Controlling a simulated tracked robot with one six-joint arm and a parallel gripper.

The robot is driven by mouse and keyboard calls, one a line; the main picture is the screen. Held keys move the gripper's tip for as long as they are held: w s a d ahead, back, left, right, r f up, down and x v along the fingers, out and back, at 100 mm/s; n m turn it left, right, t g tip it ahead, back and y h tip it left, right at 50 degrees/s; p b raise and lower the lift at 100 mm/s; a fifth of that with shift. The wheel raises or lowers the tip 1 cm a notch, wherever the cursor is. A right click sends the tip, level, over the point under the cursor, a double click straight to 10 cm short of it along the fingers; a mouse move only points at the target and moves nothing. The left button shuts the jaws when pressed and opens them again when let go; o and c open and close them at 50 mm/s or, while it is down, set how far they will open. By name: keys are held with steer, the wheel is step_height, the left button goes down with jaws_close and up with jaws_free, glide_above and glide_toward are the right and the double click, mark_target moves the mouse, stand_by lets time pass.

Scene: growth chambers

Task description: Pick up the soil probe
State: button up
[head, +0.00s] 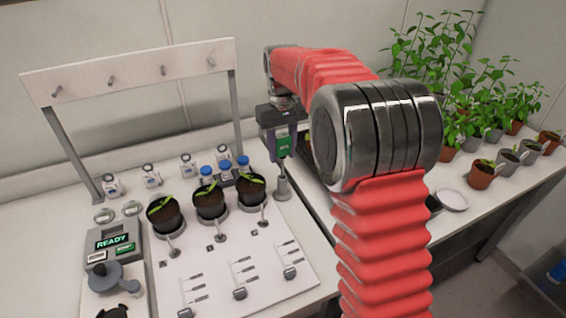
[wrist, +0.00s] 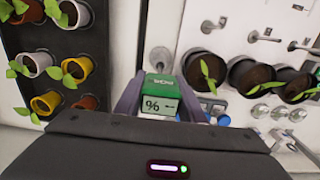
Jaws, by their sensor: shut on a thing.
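The soil probe (head: 284,145) is a green-faced device with a small display, right of the three potted seedlings in the head view. In the wrist view the probe (wrist: 160,95) shows a green top and a pale "%" panel. My gripper (head: 281,132) is shut on it, one finger on each side; the gripper also shows in the wrist view (wrist: 158,104). A grey post with a round foot (head: 283,192) stands directly below the probe. I cannot tell whether the probe still touches this post. The probe's lower end is not clearly visible.
Three dark seedling pots (head: 210,203) stand in holders on a white board (head: 235,270). A grey device reading READY (head: 113,244) is at the left. A pegged rack (head: 130,72) rises behind. Many potted plants (head: 482,172) fill the right bench.

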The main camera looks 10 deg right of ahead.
mark_target(282, 136)
steer(key=shift+r, duration=1.55)
steer(key=shift+s, duration=0.1)
